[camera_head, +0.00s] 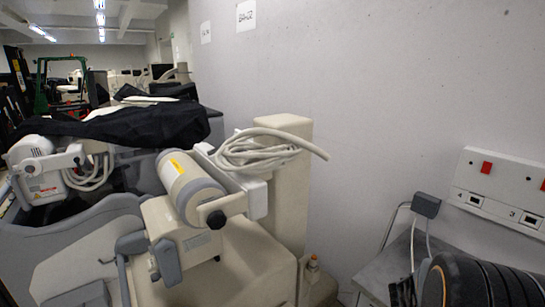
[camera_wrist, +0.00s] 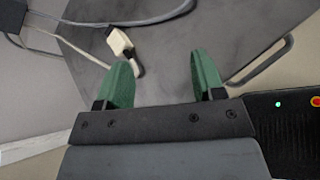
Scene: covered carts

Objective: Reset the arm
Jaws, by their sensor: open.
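My gripper (camera_wrist: 160,62) shows in the wrist view with its two green fingers spread apart. Nothing is between the fingers. It is over a dark grey cart top (camera_wrist: 235,30); the gap to the surface is hard to judge. A white plug (camera_wrist: 119,42) on a pale cable lies on that top, just beyond the left finger. In the head view the grey cart top (camera_head: 385,272) is at the lower right, partly hidden by a black rounded part that may be my arm. My gripper cannot be made out in the head view.
A wall panel (camera_head: 500,188) with red switches is above the cart. A large beige machine (camera_head: 230,265) with a coiled cable (camera_head: 262,150) fills the left.

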